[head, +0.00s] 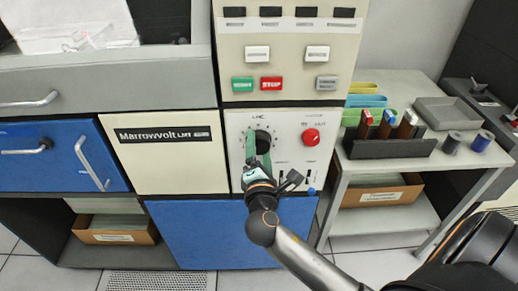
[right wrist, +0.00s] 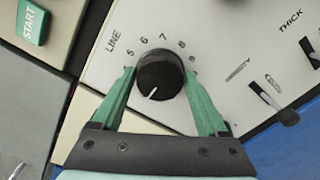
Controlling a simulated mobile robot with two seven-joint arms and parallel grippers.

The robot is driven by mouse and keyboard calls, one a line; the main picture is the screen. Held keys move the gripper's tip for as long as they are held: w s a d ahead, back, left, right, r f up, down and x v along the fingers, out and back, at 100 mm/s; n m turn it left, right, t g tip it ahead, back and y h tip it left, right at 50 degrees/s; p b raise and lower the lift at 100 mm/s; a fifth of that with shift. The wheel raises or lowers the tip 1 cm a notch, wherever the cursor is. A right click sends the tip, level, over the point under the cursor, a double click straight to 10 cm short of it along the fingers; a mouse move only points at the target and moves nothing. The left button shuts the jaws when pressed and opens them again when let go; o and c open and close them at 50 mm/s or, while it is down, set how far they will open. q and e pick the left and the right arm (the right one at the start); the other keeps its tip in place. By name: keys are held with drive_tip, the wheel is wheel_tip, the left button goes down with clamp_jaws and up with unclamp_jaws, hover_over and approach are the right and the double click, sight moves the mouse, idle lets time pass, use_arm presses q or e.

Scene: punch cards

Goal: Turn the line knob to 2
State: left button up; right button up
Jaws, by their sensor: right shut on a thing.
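The line knob (right wrist: 160,76) is a round black dial on the cream panel (right wrist: 225,25). In the right wrist view the printed word LINE and numbers 5 to 9 show around its upper side. Its white mark points down and slightly left, below the 5. Numbers on that lower side are hidden or not readable. My right gripper (head: 258,142) has its green fingers on opposite sides of the knob and is shut on it. The knob also shows in the head view (head: 263,137), partly covered by the fingers. My left gripper is not in view.
A red knob (head: 311,137) sits right of the line knob. Small levers (right wrist: 265,92) sit below it on the panel. Green (head: 242,85) and red (head: 271,84) buttons are above. A side table (head: 400,172) with trays and spools stands at the right.

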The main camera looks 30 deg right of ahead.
idle(0.4)
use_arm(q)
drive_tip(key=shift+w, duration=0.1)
use_arm(e)
drive_tip(key=o, duration=1.3)
drive_tip(key=shift+c, duration=0.2)
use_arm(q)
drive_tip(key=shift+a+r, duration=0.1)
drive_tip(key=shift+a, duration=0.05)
